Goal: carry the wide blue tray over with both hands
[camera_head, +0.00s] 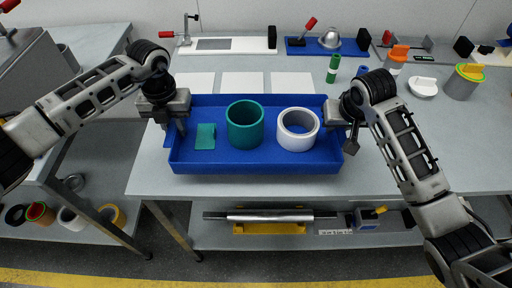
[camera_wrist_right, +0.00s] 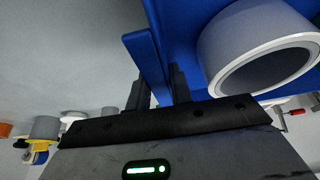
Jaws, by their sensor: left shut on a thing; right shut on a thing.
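The wide blue tray (camera_head: 255,167) is in the middle of the head view, over the front part of the grey table. In it are a flat teal piece (camera_head: 205,136), a green ring (camera_head: 245,124) and a white ring (camera_head: 298,129). My left gripper (camera_head: 179,128) is shut on the tray's left side. My right gripper (camera_head: 350,140) is shut on the tray's right side. The right wrist view shows the right fingers (camera_wrist_right: 160,88) around a blue strip of the tray (camera_wrist_right: 147,60), with the white ring (camera_wrist_right: 262,45) close by. I cannot tell whether the tray touches the table.
Three white squares (camera_head: 242,82) lie behind the tray. Fixtures with red handles (camera_head: 308,25) stand along the back. Green (camera_head: 333,66), orange (camera_head: 397,58) and yellow-topped (camera_head: 463,80) parts stand at the back right.

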